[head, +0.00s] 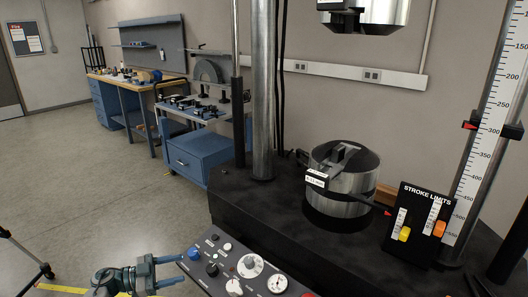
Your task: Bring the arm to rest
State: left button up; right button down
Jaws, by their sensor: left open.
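My left gripper (176,271) is at the bottom left of the head view, low in front of the testing machine. Its two bluish fingers point to the right and stand apart, with nothing visible between them. The fingertips are close to the left edge of the control panel (240,268); I cannot tell whether they touch it. My right gripper is not in view.
The machine's black base (260,205) bears a metal cylinder (340,180) and a stroke limits panel (419,222). A blue cart (196,158) and a workbench (135,85) stand behind. Open floor (80,175) lies left; a dark tripod-like leg stands at the left edge.

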pick_arm(q)
jog(key=s+a+n+t+y, duration=0.2)
jog(key=s+n+t+y, duration=0.25)
jog(key=n+y, duration=0.4)
jog(key=s+a+n+t+y, duration=0.25)
jog(key=n+t+y, duration=0.4)
jog(key=y, duration=0.35)
jog(key=s+d+f+g, duration=0.2)
jog(key=s+g, duration=0.3)
jog(key=s, duration=0.5)
jog(key=s+d+f+g, duration=0.1)
jog(key=s+d+g, duration=0.25)
jog(key=s, duration=0.65)
jog(key=s+d+f+g, duration=0.2)
jog(key=s+g, duration=0.3)
jog(key=s, duration=0.5)
notch_tip(320, 180, down, 30)
jog(key=a+g, duration=0.2)
jog(key=a, duration=0.1)
jog(key=s+f+n+g+h, duration=0.1)
jog(key=s+f, duration=1.7)
jog(key=shift+a+f, duration=0.3)
jog(key=shift+a, duration=0.15)
